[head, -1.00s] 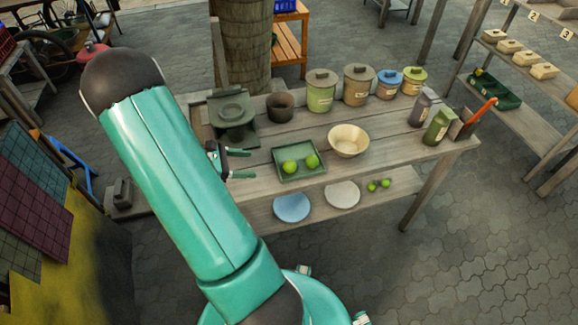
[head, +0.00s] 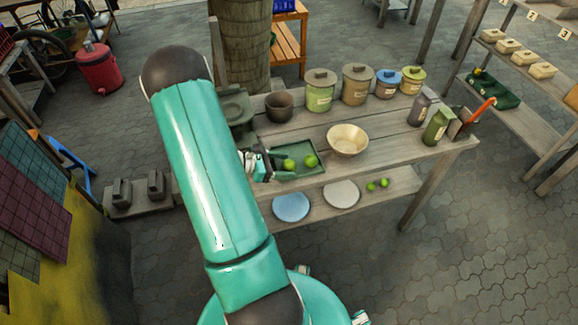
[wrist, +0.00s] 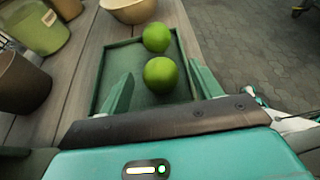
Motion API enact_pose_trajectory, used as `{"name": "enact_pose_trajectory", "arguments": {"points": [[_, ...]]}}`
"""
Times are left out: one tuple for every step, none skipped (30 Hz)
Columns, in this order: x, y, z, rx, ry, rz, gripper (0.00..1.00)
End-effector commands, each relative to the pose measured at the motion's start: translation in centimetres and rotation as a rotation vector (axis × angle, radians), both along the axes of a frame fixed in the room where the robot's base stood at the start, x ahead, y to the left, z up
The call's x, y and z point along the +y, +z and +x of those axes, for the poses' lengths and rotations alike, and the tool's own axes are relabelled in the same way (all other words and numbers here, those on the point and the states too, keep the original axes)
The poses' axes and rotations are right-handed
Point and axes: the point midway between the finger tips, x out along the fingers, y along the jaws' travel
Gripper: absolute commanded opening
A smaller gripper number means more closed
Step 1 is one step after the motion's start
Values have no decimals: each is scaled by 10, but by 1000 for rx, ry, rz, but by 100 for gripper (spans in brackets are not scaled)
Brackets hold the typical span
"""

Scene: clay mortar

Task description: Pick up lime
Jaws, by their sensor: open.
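Two round green limes sit in a shallow green tray (head: 298,171) on the wooden table. The nearer lime in the wrist view (wrist: 161,74) lies just ahead of and between my fingers, apart from them. It is the left lime in the head view (head: 289,164). The other lime (head: 311,161) lies beyond it in the wrist view (wrist: 157,37). My gripper (wrist: 160,85) is open and empty, its green fingers spread to either side over the tray's near end. In the head view my arm partly hides the gripper.
A cream bowl (head: 347,140) stands just beyond the tray. A dark pot (head: 279,106) and several lidded canisters line the table's back. Two bottles stand at the right. The lower shelf holds a blue plate (head: 291,207), a white plate (head: 341,194) and small green fruit (head: 378,184).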

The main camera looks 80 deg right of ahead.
Motion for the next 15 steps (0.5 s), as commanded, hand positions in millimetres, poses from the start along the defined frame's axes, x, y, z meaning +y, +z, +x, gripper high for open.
{"name": "enact_pose_trajectory", "arguments": {"points": [[-2,-2,-4,0,-2,1,64],[-2,-2,-4,0,-1,0,64],[-3,-3,-5,0,0,0,64],[-3,-3,-5,0,0,0,64],[-3,-3,-5,0,0,0,64],[-3,-2,-5,0,0,0,64],[-3,-2,-5,0,0,0,64],[-3,-2,-5,0,0,0,64],[-3,-2,-5,0,0,0,60],[-3,-2,-5,0,0,0,55],[-3,-2,-5,0,0,0,49],[-3,-2,-5,0,0,0,41],[-3,-2,-5,0,0,0,35],[-3,-2,-5,0,0,0,29],[-3,-2,-5,0,0,0,21]]}}
